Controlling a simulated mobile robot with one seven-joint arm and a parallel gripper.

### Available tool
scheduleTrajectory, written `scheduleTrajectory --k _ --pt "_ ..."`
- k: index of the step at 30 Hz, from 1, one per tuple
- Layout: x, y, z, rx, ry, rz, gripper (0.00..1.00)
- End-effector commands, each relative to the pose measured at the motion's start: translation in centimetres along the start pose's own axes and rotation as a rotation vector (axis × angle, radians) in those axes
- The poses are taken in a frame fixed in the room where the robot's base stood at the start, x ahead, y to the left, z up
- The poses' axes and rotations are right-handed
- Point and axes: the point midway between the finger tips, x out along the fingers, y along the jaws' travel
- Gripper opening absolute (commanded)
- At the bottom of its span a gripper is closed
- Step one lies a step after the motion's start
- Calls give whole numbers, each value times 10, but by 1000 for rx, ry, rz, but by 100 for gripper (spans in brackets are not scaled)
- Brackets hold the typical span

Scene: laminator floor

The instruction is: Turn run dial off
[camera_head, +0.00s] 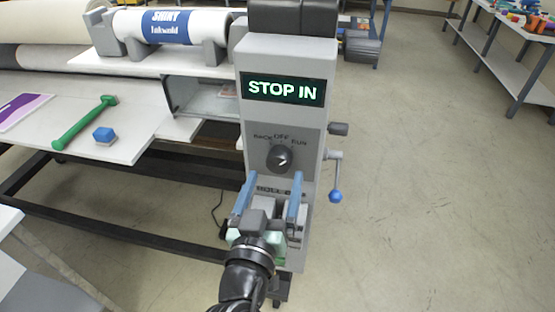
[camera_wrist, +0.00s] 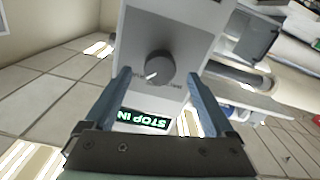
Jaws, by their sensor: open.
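The run dial (camera_head: 280,158) is a dark round knob on the grey front of the machine's control column (camera_head: 228,115), with BACK, OFF and RUN printed around its top. In the wrist view, seen upside down, the dial (camera_wrist: 158,67) has a white pointer at its lower left, which appears to be the RUN side. My gripper (camera_head: 272,186) is open, with its two blue fingers pointing at the panel just below the dial in the head view. In the wrist view the fingertips lie toward either side of the dial. No contact is visible.
A lit display (camera_head: 283,90) above the dial reads STOP IN. A blue-knobbed crank (camera_head: 336,192) sticks out at the column's right side.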

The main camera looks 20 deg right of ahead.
Motion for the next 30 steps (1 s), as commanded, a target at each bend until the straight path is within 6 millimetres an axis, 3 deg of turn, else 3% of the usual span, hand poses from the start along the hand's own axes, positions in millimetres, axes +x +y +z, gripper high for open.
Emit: scheduleTrajectory --k 7,20,30 --pt "32 0 -1 2 1 0 89" --pt "39 0 0 2 0 -1 87" --pt "39 0 0 1 1 -2 26"
